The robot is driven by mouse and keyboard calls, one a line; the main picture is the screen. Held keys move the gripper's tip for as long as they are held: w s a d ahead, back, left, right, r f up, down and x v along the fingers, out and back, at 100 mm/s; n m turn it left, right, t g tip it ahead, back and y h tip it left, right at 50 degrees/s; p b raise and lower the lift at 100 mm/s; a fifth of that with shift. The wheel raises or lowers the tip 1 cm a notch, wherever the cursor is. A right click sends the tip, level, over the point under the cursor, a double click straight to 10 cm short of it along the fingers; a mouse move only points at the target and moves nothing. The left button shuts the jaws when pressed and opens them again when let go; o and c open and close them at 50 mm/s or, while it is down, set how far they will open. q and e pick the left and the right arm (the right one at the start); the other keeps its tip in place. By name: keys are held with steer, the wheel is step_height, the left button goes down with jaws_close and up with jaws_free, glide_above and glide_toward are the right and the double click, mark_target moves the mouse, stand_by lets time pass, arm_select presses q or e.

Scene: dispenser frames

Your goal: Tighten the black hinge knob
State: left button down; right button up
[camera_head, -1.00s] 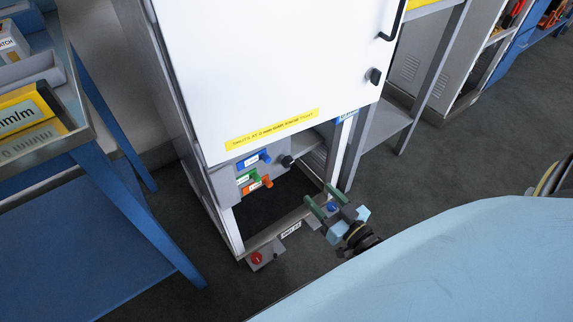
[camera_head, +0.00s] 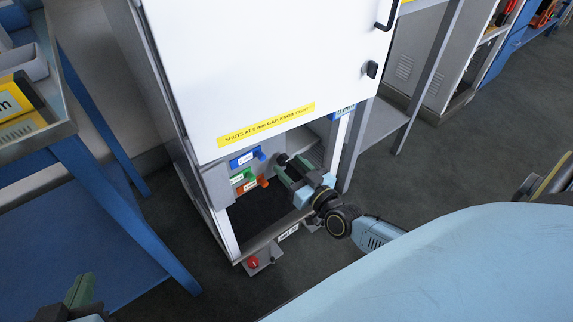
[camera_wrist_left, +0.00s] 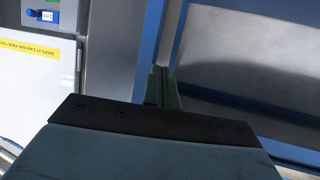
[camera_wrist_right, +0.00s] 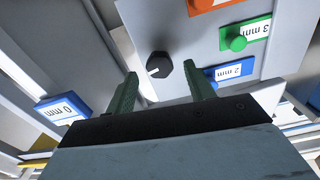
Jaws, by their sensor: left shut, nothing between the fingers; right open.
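A black knob (camera_head: 282,159) sits on the grey panel below the white door (camera_head: 240,70). In the right wrist view the knob (camera_wrist_right: 159,65) shows round and dark, with a light line on its face. My right gripper (camera_head: 293,168) is open in front of the panel. In the right wrist view its fingers (camera_wrist_right: 162,78) stand either side of the knob with gaps visible; I cannot tell how deep they reach. My left gripper (camera_head: 80,291) is shut and empty at the lower left, by the blue cart; its fingers also show in the left wrist view (camera_wrist_left: 161,86).
Blue (camera_head: 248,159), green (camera_head: 243,177) and orange (camera_head: 251,184) tagged pieces sit left of the knob. A blue 0 mm tag (camera_wrist_right: 62,108) is on the opposite side. A red knob (camera_head: 253,262) is low at the frame's foot. A blue cart (camera_head: 120,200) stands left.

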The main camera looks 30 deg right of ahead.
arm_select(q)
steer(key=shift+w+d+r+t+h+b, duration=0.1)
steer(key=shift+w+d+r+t+h, duration=0.1)
steer(key=shift+r+t, duration=0.25)
steer(key=shift+w+d+r+t+h+b, duration=0.1)
steer(key=shift+w+d+r+t, duration=0.15)
steer(key=shift+r, duration=0.35)
steer(key=shift+w+d+r+t+h+b, duration=0.1)
steer(key=shift+w+r+t, duration=0.05)
steer(key=shift+r+t, duration=0.35)
arm_select(e)
steer(key=shift+w+a, duration=0.1)
steer(key=shift+w, duration=1.15)
steer(key=c, duration=1)
